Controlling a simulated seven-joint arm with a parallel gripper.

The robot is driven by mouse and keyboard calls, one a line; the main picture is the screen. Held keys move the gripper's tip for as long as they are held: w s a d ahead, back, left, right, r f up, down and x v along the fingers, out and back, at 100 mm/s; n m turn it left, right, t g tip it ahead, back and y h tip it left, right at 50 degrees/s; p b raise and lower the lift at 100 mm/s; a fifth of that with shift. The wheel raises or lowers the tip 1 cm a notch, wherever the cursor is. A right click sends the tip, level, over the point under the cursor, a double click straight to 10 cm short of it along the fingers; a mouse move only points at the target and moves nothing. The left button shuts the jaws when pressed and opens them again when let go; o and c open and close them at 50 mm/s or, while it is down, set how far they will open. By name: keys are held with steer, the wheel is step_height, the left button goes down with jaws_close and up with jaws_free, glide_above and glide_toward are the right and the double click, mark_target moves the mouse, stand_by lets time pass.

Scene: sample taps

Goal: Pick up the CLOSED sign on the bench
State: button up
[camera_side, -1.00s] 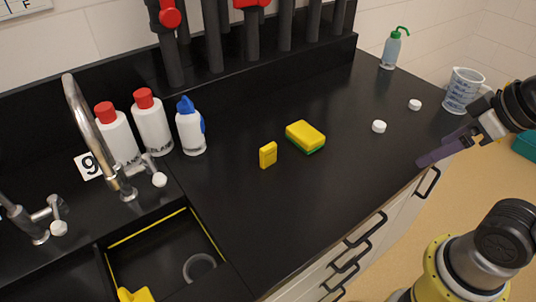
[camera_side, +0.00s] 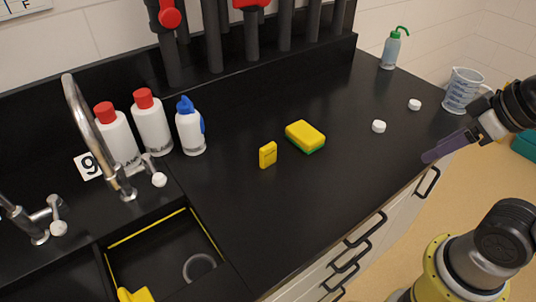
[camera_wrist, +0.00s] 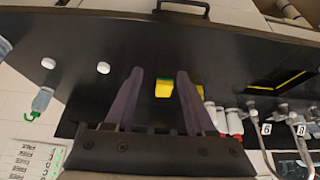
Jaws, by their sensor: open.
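A small yellow upright piece (camera_side: 268,154), which looks like the CLOSED sign, stands on the black bench left of the sponge. Its lettering is too small to read. In the wrist view a bit of yellow (camera_wrist: 200,90) beside the right finger appears to be the same piece, partly hidden by that finger. My gripper (camera_side: 428,158) is at the right, by the bench's front edge, well apart from the sign. In the wrist view my gripper (camera_wrist: 159,72) has its two purple fingers spread with nothing held between them.
A yellow-green sponge (camera_side: 305,136) lies close right of the sign. Bottles (camera_side: 152,127) stand behind left, near the tap (camera_side: 88,125) and sink (camera_side: 150,250). White caps (camera_side: 379,126), a beaker (camera_side: 463,92) and a wash bottle (camera_side: 391,50) are toward the right. The front middle bench is clear.

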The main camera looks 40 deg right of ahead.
steer(key=w+a+r+n+g, duration=0.1)
steer(key=w+a+r+n, duration=0.1)
steer(key=w+r+n, duration=0.45)
steer(key=w+a+r+n+g, duration=0.15)
steer(key=w+r+n, duration=0.25)
steer(key=w+n, duration=0.4)
steer(key=n+g, duration=0.3)
steer(key=n, duration=0.1)
glide_above(268, 146)
step_height(268, 146, down, 13)
step_height(268, 146, down, 8)
steer(key=shift+s+a+r, duration=0.15)
steer(key=shift+r, duration=0.1)
steer(key=shift+f, duration=2.85)
jaws_close()
